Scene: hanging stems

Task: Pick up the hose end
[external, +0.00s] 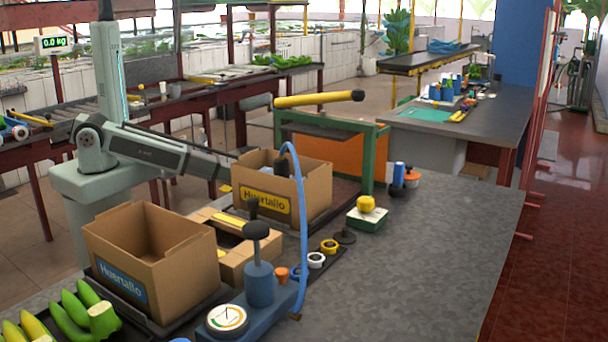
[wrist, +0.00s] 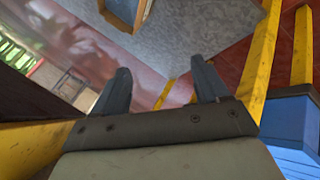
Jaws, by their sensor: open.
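A small brass-coloured hose end (external: 295,316) shows at the bottom of this right-hand run, near the pump base. In the wrist view my gripper (wrist: 162,76) is open, with two dark fingers apart and nothing between them. The hose end is not seen in the wrist view. In the external view my arm reaches right behind the cardboard boxes; I cannot clearly make out the gripper there.
Two open cardboard boxes (external: 118,252) (external: 316,192) stand on the grey table (external: 430,250). Several ring fittings (external: 316,260) lie right of the pump. Bananas (external: 75,312) lie at front left. A dial gauge (external: 228,318) sits before the pump. The table's right side is clear.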

